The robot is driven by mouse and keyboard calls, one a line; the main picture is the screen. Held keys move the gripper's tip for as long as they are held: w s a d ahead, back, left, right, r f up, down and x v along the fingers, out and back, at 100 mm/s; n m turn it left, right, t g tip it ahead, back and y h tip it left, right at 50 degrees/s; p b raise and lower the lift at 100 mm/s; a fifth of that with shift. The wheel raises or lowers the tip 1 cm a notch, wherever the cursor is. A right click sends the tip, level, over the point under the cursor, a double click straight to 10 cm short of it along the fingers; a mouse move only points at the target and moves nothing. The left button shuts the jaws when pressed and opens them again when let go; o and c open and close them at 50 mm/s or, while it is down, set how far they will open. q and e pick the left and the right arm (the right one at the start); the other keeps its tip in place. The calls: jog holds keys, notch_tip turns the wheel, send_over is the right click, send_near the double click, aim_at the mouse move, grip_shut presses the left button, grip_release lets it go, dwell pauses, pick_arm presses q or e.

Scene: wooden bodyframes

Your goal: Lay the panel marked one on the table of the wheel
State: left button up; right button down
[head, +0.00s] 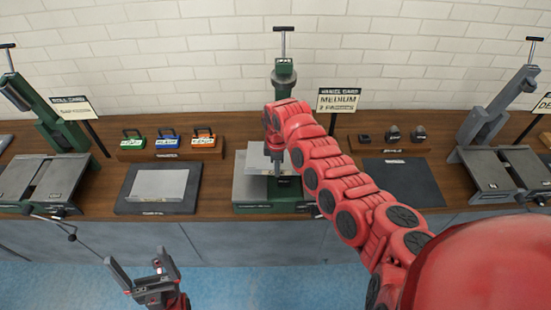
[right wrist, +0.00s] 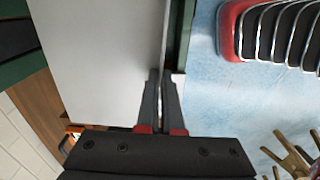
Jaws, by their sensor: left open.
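A thin light-grey panel (head: 247,184) lies over the green-based table (head: 260,209) of the wheel (head: 284,72), in the middle of the bench. My right gripper (head: 275,165) is at the wheel and covers part of the panel. In the right wrist view the two fingers (right wrist: 164,95) are close together on the panel's edge, and its grey face (right wrist: 95,60) spreads to the left. I cannot read any number on it. Whether it rests fully on the table is hidden. My left gripper (head: 142,277) is open and empty, low in front of the bench.
Another grey panel (head: 158,184) lies on a black mat (head: 128,206) left of the wheel. A rack with green, blue and orange handled blocks (head: 168,140) stands behind. Two other machines (head: 45,180) (head: 500,172) stand at the sides. A dark mat (head: 404,182) at right is empty.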

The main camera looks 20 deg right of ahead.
notch_tip(320, 180, down, 7)
jog(key=b, duration=0.4)
jog(key=shift+n+b, duration=0.3)
jog(key=shift+s+r, duration=0.15)
dwell(0.6)
jog(key=shift+f, duration=0.2)
dwell(1.2)
jog(key=shift+c, duration=2.2)
grip_release()
jog(key=shift+p, duration=0.3)
